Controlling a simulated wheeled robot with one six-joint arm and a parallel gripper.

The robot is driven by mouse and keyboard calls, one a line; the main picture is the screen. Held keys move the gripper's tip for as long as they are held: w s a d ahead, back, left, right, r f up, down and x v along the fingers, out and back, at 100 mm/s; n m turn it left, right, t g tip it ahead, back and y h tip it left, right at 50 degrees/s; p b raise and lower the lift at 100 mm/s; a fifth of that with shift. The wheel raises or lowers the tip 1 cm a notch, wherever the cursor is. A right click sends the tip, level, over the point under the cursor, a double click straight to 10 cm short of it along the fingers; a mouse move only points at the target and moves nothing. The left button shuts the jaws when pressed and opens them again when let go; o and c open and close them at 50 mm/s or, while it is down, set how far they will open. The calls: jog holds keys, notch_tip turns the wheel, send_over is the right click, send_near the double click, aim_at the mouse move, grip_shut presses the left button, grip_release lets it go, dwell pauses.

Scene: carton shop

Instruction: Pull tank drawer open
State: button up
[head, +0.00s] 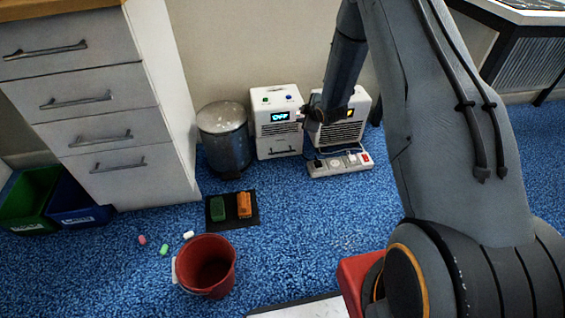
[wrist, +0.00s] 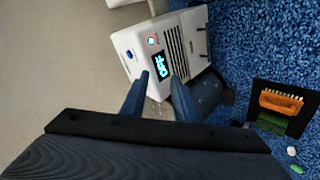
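A white appliance (head: 276,108) with a lit cyan display stands by the wall. The tank drawer (head: 279,147), with a dark handle, is at its bottom front and looks closed. In the wrist view the appliance (wrist: 137,48) lies tilted, and the drawer (wrist: 194,27) is at its far right end. My gripper (head: 306,109) is beside the appliance's upper right, in front of a second white unit. In the wrist view my gripper (wrist: 160,77) has its fingers apart with nothing held. It is nearer the display end than the drawer handle.
A metal bin (head: 224,137) stands left of the appliance. A power strip (head: 340,164) lies before the second white unit (head: 353,128). A black tray (head: 232,222) with green and orange items and a red bucket (head: 226,272) are nearer. Blue carpet in front of the drawer is clear.

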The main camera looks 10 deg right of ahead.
jog(key=w+a+f+n+t+y+b, duration=0.15)
jog(key=f+n+b, duration=0.4)
jog(key=f, duration=0.95)
jog(key=w+a+f+n+t+y+b, duration=0.1)
jog(key=w+f+n+t+y+b, duration=0.15)
jog(key=f+b, duration=0.9)
jog(key=shift+t+y, duration=0.3)
jog(key=w+f, duration=0.1)
jog(key=w+a+f, duration=0.1)
jog(key=w+f, duration=0.1)
jog(key=w+a+f, duration=0.1)
jog(key=w+f, duration=0.1)
jog(key=shift+w+a, duration=0.2)
jog(key=shift+w, duration=0.05)
jog(key=shift+w+a, duration=0.25)
jog(key=shift+w, duration=0.45)
jog(key=shift+c, duration=0.3)
grip_shut()
